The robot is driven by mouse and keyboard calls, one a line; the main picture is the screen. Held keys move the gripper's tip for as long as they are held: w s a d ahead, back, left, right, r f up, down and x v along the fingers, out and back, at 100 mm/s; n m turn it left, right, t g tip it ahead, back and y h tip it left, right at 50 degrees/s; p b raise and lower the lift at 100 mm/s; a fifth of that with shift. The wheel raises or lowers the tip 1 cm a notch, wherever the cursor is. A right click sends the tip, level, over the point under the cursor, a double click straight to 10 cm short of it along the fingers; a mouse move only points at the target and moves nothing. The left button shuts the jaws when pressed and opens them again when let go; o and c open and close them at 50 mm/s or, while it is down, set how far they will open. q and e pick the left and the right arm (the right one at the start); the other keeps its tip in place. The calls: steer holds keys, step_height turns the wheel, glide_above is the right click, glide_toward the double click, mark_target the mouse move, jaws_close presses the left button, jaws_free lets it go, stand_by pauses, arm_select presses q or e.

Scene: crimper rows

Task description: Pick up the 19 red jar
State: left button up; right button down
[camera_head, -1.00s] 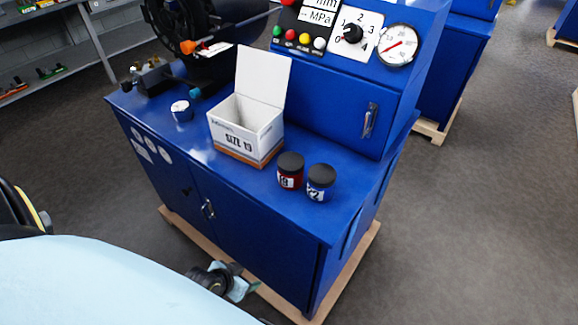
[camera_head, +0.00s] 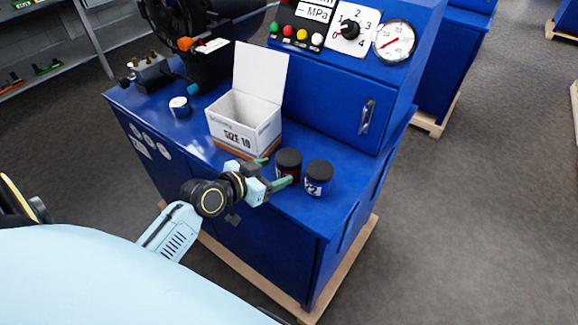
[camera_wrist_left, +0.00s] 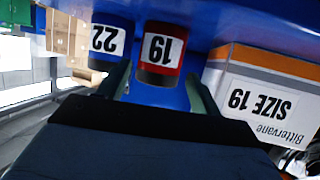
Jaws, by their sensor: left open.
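The red jar (camera_head: 288,163) with a black lid stands upright on the blue cabinet top, partly hidden by my gripper in the head view. In the left wrist view its label reads 19 and the red jar (camera_wrist_left: 161,50) shows upside down. My left gripper (camera_head: 276,171) is open just in front of the red jar, its green fingers pointing at it. In the left wrist view the jar appears ahead of and between the fingers (camera_wrist_left: 160,90), which look apart from it. My right gripper is not in view.
A blue jar (camera_head: 318,180) labelled 22 stands close beside the red jar; it also shows in the left wrist view (camera_wrist_left: 108,42). An open white SIZE 19 box (camera_head: 240,125) stands on the other side. A small blue-and-white roll (camera_head: 180,107) lies further left.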

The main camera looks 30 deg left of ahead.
arm_select(q)
steer(key=shift+x, duration=3.35)
steer(key=shift+f, duration=0.15)
steer(key=shift+c, duration=0.5)
steer(key=c, duration=1)
steer(key=shift+a+r, duration=0.1)
steer(key=shift+r, duration=0.1)
